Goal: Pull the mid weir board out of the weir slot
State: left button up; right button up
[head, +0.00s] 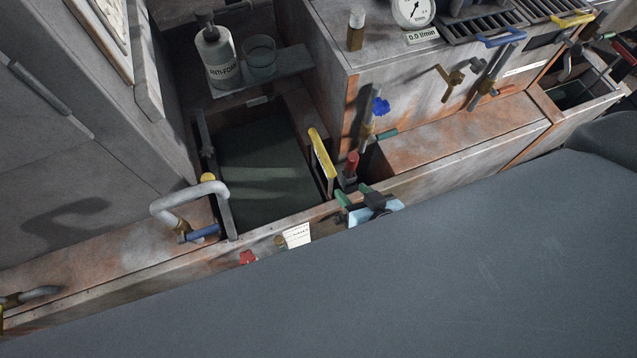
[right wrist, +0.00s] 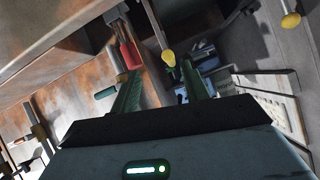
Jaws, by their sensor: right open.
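A board with a yellow top edge (head: 322,155) stands upright at the right side of a dark, water-filled tank (head: 265,195). It looks like the weir board; its slot is mostly hidden. In the right wrist view a rounded yellow end (right wrist: 168,57) shows just beyond the fingers. My right gripper (head: 353,194) has green fingers and sits just right of and below the yellow edge, near the tank's front wall. In the right wrist view its fingers (right wrist: 161,72) are apart with nothing clearly held between them. My left gripper is out of view.
A red-handled valve (head: 352,163) stands close behind my right gripper and shows in the wrist view (right wrist: 130,53). A bent grey pipe (head: 185,195) rises at the tank's left. An anti-foam bottle (head: 216,57) and a glass beaker (head: 259,56) stand on a shelf behind.

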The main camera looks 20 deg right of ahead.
jog(key=t+b, duration=0.1)
jog(key=b, duration=0.1)
send_near(327, 158)
notch_tip(327, 158, down, 2)
jog(key=w, duration=0.2)
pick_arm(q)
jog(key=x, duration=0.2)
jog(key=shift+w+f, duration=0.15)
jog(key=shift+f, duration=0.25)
pick_arm(e)
jog(key=shift+w+d+r+m, duration=0.1)
jog(key=shift+w+r+m, duration=0.1)
jog(key=shift+m, duration=0.2)
